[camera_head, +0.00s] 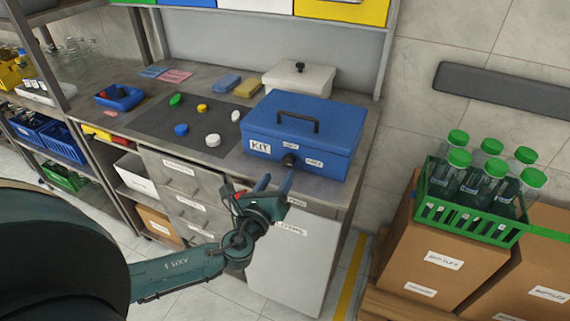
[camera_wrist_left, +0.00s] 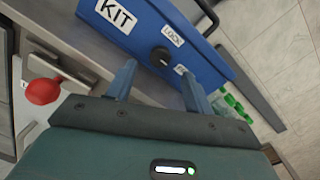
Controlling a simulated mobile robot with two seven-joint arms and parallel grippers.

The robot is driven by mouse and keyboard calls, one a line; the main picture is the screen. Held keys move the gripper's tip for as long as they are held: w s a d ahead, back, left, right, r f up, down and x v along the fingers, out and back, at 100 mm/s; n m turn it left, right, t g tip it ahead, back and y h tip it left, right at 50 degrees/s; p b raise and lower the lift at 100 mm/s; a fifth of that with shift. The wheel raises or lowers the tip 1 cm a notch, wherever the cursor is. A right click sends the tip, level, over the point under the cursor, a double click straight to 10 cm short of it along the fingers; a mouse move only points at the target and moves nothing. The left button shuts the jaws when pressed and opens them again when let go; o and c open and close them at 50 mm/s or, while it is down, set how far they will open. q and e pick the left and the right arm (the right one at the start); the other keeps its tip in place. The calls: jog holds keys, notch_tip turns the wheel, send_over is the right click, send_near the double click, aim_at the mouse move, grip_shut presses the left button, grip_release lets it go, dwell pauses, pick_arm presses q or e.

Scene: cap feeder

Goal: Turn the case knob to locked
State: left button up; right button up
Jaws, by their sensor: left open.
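The blue KIT case (camera_head: 325,132) stands shut on the workbench, its handle on top. Its black round knob (camera_head: 290,160) is on the front face, between a LOCK label and a second small label. In the left wrist view the knob (camera_wrist_left: 161,57) has a light pointer mark; I cannot tell for certain which label it points at. My left gripper (camera_head: 275,183) is open and empty, just in front of and below the knob. In the left wrist view its two fingers (camera_wrist_left: 157,88) point toward the case, apart from the knob. My right gripper is not in view.
A dark mat (camera_head: 192,124) with several coloured caps lies left of the case. A white lidded box (camera_head: 299,79) stands behind it. A green crate (camera_head: 473,214) of bottles sits on cartons at right. A red knob (camera_wrist_left: 43,91) shows in the left wrist view.

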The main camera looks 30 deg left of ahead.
aim_at(287, 163)
pick_arm(q)
jog(key=w, duration=0.5)
jog(key=shift+w+a, duration=0.25)
jog(key=shift+c, duration=0.4)
jog(key=c, duration=0.9)
